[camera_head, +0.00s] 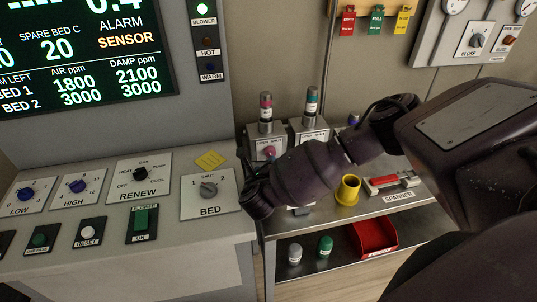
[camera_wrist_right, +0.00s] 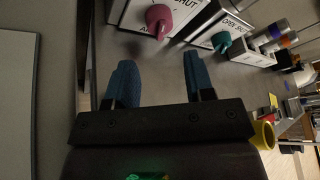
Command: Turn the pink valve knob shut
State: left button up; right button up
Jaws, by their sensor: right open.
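The pink valve knob (camera_head: 270,152) sits on the front of a small box labelled open and shut, at the back left of the metal bench. In the right wrist view the pink knob (camera_wrist_right: 158,20) is beyond my fingertips, toward the top edge. My right gripper (camera_wrist_right: 160,82) is open, with its two blue fingers apart and nothing between them. It does not touch the knob. In the head view my right arm crosses the bench in front of the valve boxes, and its fingers cannot be made out. My left gripper is not in view.
A teal knob (camera_wrist_right: 221,41) on a similar box stands beside the pink one. A yellow cup (camera_head: 347,190) and a red spanner (camera_head: 384,182) lie to the right on the bench. A control panel (camera_head: 225,172) borders the left. A red bin (camera_head: 372,238) is on the lower shelf.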

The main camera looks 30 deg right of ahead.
aim_at(271, 153)
jog(key=x, duration=0.8)
jog(key=shift+w+d, duration=0.1)
jog(key=shift+w, duration=0.05)
jog(key=shift+c, duration=0.2)
jog(key=c, duration=0.6)
